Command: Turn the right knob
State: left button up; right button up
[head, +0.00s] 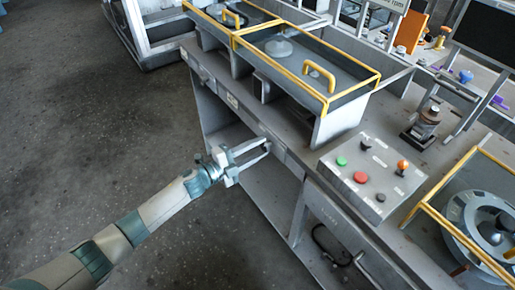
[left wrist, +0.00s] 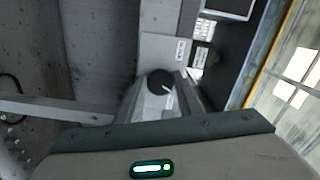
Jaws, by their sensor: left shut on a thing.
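The right knob (left wrist: 160,82) is a dark round knob with a white pointer mark. In the left wrist view it sits on a grey panel, just ahead of my gripper. My left gripper (head: 268,150) reaches the front face of the workbench in the head view, with its two fingers pointing at the panel. The gripper is shut on the knob, one finger to each side. In the head view the fingers and the bench edge mostly hide the knob. My right gripper is in neither view.
The workbench (head: 220,125) carries yellow-framed trays with handles. A control box (head: 373,178) with green, red and orange controls stands on it to the right. A round housing (head: 485,222) is at the far right. The floor (head: 90,130) at left is clear.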

pick_arm(q)
jog(key=o, duration=1.1)
jog(key=shift+c, duration=0.2)
jog(key=shift+a, duration=0.15)
jog(key=shift+s+a+f, duration=0.1)
jog(key=shift+s+a, duration=0.1)
jog(key=shift+a, duration=0.05)
jog(key=b+v, duration=0.3)
jog(key=v, duration=1.3)
jog(key=shift+a+b, duration=0.25)
jog(key=shift+b, duration=0.1)
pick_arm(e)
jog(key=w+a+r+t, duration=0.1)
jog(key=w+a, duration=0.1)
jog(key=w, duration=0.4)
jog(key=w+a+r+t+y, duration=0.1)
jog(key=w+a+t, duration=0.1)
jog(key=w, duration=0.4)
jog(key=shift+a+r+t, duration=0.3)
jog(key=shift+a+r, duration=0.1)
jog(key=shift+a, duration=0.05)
pick_arm(q)
jog(key=shift+s, duration=0.15)
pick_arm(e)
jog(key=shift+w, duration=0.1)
